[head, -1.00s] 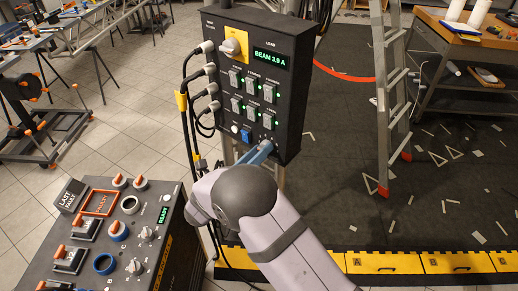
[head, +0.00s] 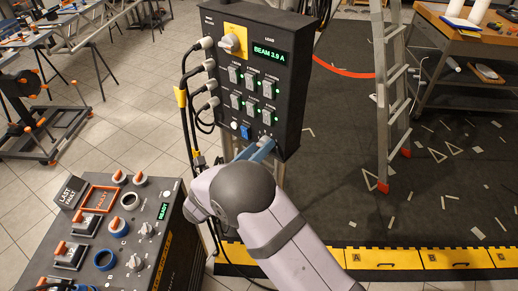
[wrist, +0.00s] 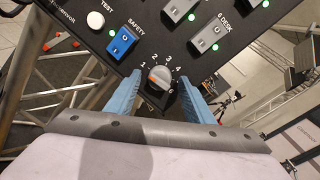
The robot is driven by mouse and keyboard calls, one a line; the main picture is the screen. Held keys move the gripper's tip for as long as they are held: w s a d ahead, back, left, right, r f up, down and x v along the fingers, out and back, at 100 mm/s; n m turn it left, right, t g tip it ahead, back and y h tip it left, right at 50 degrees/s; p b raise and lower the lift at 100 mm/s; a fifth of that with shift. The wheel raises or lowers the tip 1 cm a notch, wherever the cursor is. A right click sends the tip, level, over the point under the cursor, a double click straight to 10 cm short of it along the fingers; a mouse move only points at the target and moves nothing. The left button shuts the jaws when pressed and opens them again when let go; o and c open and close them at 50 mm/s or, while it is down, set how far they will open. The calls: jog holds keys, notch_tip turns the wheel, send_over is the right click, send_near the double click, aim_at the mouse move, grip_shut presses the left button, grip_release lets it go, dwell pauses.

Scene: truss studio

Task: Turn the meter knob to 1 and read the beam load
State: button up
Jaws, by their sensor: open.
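The meter knob (wrist: 160,78) is a small grey dial on the black panel's lower edge, ringed by white numbers. Its orange mark lies on the left side, toward the 1. My gripper (wrist: 160,88) is open, with one blue finger on each side of the knob; I cannot tell whether they touch it. In the head view my gripper (head: 262,146) is at the panel's bottom, and the knob is too small to make out. The green display (head: 271,53) on the panel reads BEAM 3.9 A.
Close by the knob are a blue SAFETY switch (wrist: 123,41), a white TEST button (wrist: 95,20) and several grey switches with green lights. Thick cables plug into the panel's left side. A control console (head: 120,225) stands at lower left, and a ladder (head: 386,100) at right.

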jog(key=b+v, duration=0.2)
jog(key=v, duration=0.5)
dwell(0.5)
